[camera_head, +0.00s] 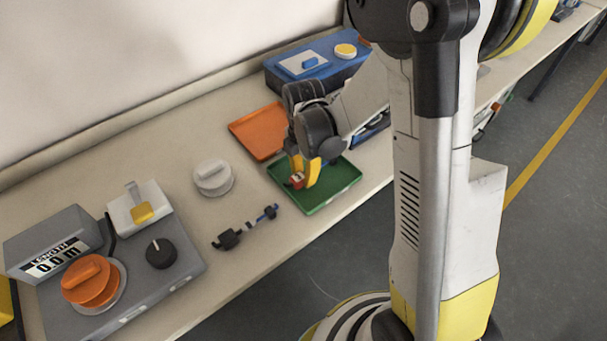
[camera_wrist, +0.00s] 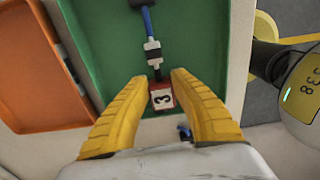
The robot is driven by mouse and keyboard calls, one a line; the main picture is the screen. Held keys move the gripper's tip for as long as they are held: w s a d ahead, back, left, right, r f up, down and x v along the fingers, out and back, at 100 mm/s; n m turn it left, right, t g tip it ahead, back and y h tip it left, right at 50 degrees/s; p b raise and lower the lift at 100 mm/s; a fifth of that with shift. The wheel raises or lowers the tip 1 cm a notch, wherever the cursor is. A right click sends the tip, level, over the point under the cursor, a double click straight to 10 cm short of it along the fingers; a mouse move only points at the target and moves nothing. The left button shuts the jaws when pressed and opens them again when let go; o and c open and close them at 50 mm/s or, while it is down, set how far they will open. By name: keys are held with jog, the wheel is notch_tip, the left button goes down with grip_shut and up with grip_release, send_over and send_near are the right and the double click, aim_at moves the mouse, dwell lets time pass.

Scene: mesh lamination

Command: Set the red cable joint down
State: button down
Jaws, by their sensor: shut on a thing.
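The red cable joint (camera_wrist: 162,97), with a white label reading 3, is between the yellow fingertips of my gripper (camera_wrist: 160,90) in the wrist view. My gripper is shut on it. A short blue and black cable with a light collar (camera_wrist: 152,50) extends from the joint over the green tray (camera_wrist: 205,60). In the head view, my gripper (camera_head: 302,172) is over the green tray (camera_head: 330,196), with the red joint (camera_head: 297,180) at its fingers. I cannot tell whether the joint touches the tray floor.
An orange tray (camera_head: 255,130) lies left of the green one. Another cable piece (camera_head: 245,228) and a white round knob (camera_head: 213,178) lie nearer the left. A grey length-measuring device (camera_head: 185,270) and a blue box (camera_head: 318,62) stand on the bench.

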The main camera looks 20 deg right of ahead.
jog(key=c, duration=1.2)
grip_release()
jog(key=shift+f, duration=0.1)
notch_tip(320, 180, up, 12)
jog(key=p, duration=0.5)
jog(key=s+r+m+t, duration=0.7)
jog(key=s+r+m, duration=0.5)
jog(key=m, duration=0.9)
jog(key=shift+s+r+m, duration=0.3)
jog(key=shift+s+r, duration=0.05)
jog(key=shift+r, duration=0.2)
